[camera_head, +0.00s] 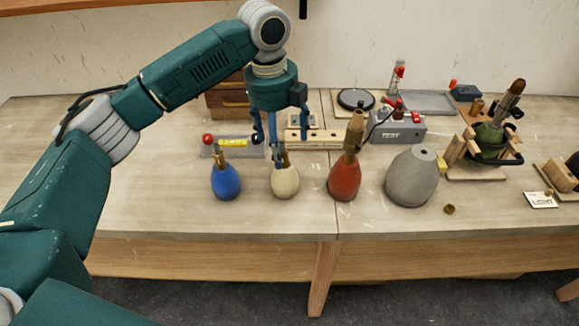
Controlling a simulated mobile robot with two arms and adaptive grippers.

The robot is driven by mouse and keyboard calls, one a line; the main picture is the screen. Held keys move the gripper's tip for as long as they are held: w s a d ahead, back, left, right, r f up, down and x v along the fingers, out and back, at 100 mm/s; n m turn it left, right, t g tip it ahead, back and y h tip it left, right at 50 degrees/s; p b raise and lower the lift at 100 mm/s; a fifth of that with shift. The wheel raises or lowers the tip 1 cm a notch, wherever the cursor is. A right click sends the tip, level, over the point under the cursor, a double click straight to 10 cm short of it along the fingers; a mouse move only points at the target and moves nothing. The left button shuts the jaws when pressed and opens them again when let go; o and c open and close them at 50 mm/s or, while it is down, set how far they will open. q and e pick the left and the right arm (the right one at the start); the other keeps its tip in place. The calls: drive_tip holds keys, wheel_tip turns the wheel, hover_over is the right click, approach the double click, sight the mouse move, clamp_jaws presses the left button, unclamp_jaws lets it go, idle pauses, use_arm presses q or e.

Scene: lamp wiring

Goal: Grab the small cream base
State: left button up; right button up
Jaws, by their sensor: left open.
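The small cream base (285,183) is a rounded, egg-shaped body standing upright on the bench, with a brass-coloured fitting on top. It stands between a blue base (225,182) and a red base (345,176). My left gripper (273,146) points down just above and behind the cream base's top, with its blue fingers apart. The fingers overlap the brass fitting in the picture; I cannot tell whether they touch it. My right gripper is not in view.
A larger grey base (411,177) stands right of the red one. Behind are a wooden block rack (315,138), a grey test box (398,127) and a tray (428,102). A wooden stand (478,172) holds a green base (489,135). The bench front is clear.

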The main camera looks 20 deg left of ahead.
sight(284, 168)
use_arm(q)
drive_tip(key=shift+a+f, duration=0.1)
drive_tip(key=shift+f, duration=0.35)
drive_tip(key=f, duration=0.2)
drive_tip(key=f+p, duration=0.1)
drive_tip(key=shift+s, duration=0.25)
drive_tip(key=shift+w+f, duration=0.15)
drive_tip(key=shift+f, duration=0.2)
drive_tip(key=shift+w+f+p, duration=0.1)
drive_tip(key=shift+f+p, duration=0.2)
drive_tip(key=shift+f, duration=0.05)
drive_tip(key=f, duration=0.1)
drive_tip(key=f+p, duration=0.1)
drive_tip(key=f, duration=0.1)
drive_tip(key=shift+d+f, duration=0.3)
drive_tip(key=shift+w+f, duration=0.1)
drive_tip(key=shift+f, duration=0.35)
drive_tip(key=c, duration=1.8)
drive_tip(key=shift+w+r, duration=0.1)
drive_tip(key=shift+c, duration=0.6)
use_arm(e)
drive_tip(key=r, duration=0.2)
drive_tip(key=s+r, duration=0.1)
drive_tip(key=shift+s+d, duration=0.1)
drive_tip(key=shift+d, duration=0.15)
use_arm(q)
drive_tip(key=shift+r, duration=0.1)
